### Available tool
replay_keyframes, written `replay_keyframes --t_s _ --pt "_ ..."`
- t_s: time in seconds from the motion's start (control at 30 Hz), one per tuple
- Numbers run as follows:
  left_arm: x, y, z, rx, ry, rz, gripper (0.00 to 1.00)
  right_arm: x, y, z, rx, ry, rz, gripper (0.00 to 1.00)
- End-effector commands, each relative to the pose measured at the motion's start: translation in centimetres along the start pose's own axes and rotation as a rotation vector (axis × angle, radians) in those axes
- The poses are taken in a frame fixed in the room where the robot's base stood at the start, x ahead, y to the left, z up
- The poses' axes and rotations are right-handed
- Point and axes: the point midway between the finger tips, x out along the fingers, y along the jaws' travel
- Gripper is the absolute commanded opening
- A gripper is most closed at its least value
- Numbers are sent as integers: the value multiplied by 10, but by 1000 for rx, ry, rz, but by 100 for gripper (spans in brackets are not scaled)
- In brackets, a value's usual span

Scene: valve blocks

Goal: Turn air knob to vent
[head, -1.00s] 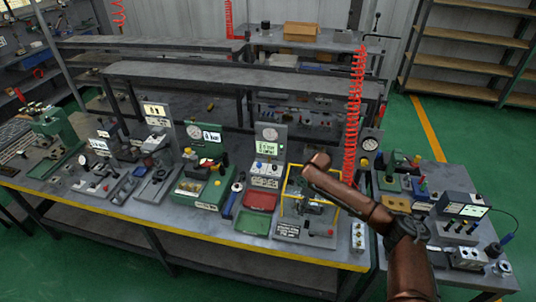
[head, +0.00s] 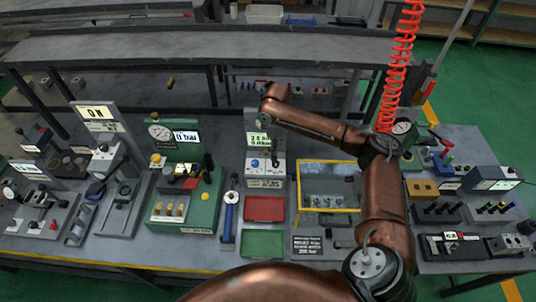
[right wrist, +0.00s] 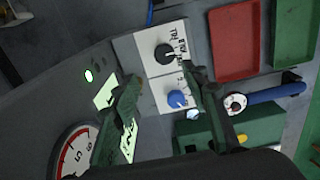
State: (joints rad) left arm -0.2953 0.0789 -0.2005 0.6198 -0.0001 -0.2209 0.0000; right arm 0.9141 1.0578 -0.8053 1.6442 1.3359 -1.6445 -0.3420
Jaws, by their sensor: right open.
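The air panel (head: 265,183) stands upright at the back of the bench, with a lit green display (head: 258,139) above its two knobs. In the right wrist view a black knob (right wrist: 165,54) sits on a white plate with small labels, seemingly fill, hold and vent; its exact setting is unclear. A blue knob (right wrist: 177,98) sits beside it on the same panel. My right gripper (right wrist: 164,77) is open, its dark fingers spread in front of the panel, with nothing between them. In the head view its fingers are not clearly seen. My left gripper is not in view.
A red tray (head: 264,208) and green tray (head: 262,243) lie in front of the panel. A blue-handled tool (head: 230,210) and green valve unit (head: 185,208) stand left. A yellow-framed box (head: 328,187) stands right, and a red coiled hose (head: 402,50) hangs behind my arm.

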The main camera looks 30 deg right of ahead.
Motion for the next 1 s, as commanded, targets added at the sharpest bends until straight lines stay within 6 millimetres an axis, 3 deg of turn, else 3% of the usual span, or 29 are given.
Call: replay_keyframes --t_s 0.33,0.5,0.73,0.83,1.0 --pt "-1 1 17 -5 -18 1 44 56 5 2 6 -5 -6 41" --pt "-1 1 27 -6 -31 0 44 74 7 -1 5 -6 -8 41" --pt "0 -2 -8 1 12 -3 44 77 8 0 5 -7 -8 41" --pt "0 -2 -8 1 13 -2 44 77 8 0 4 -6 -8 41" --pt "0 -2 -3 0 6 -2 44 77 8 -1 4 -6 -8 30"
